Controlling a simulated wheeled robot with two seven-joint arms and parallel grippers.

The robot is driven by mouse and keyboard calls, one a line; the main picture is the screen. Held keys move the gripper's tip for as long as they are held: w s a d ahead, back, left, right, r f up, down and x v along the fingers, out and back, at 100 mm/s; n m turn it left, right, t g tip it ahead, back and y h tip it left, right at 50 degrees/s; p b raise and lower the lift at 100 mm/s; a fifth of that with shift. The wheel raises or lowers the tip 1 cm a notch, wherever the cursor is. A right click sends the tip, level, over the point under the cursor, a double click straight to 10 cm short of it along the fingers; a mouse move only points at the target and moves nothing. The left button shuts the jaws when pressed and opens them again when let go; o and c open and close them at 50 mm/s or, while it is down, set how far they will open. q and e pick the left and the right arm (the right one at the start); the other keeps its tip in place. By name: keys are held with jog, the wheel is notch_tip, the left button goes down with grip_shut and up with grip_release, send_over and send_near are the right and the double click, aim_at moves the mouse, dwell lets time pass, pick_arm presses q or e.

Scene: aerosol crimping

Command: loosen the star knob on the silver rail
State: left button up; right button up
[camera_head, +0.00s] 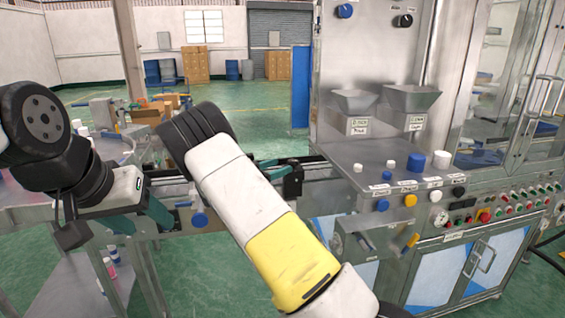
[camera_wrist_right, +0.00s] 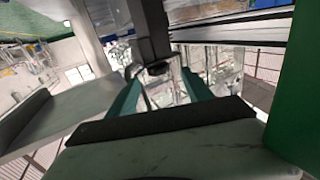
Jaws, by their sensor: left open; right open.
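The silver rail (camera_head: 235,190) runs across the middle of the head view. A blue knob (camera_head: 199,219) hangs at its front side, partly beside a small blue lever (camera_head: 183,204); its star shape is too small to confirm. My left gripper (camera_head: 150,220), with teal fingers, is open and empty just left of the knob, apart from it. My right gripper (camera_head: 287,178) is open by the rail, right of the knob, partly hidden by my right arm. In the right wrist view its teal fingers (camera_wrist_right: 161,88) stand apart, with a dark post and bracket (camera_wrist_right: 157,66) beyond them.
The steel filling machine (camera_head: 375,155) stands at the right, with hoppers, caps and buttons. A cluttered bench (camera_head: 110,150) lies behind my left arm. My right arm covers much of the rail's middle. Green floor (camera_head: 220,275) is open below.

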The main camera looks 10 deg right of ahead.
aim_at(293, 160)
jog(key=x, duration=0.7)
jog(key=shift+d+r, duration=0.1)
jog(key=shift+r, duration=0.1)
grip_shut()
jog(key=shift+s, duration=0.1)
jog(key=shift+n+t+y, duration=0.3)
jog(key=shift+n+t, duration=0.1)
jog(key=shift+t, duration=0.2)
jog(key=n+t+y, duration=0.2)
jog(key=t, duration=0.1)
jog(key=shift+n, duration=0.3)
jog(key=shift+f+n+t+y, duration=0.1)
jog(key=shift+n+t+y, duration=1.05)
jog(key=shift+y, duration=0.45)
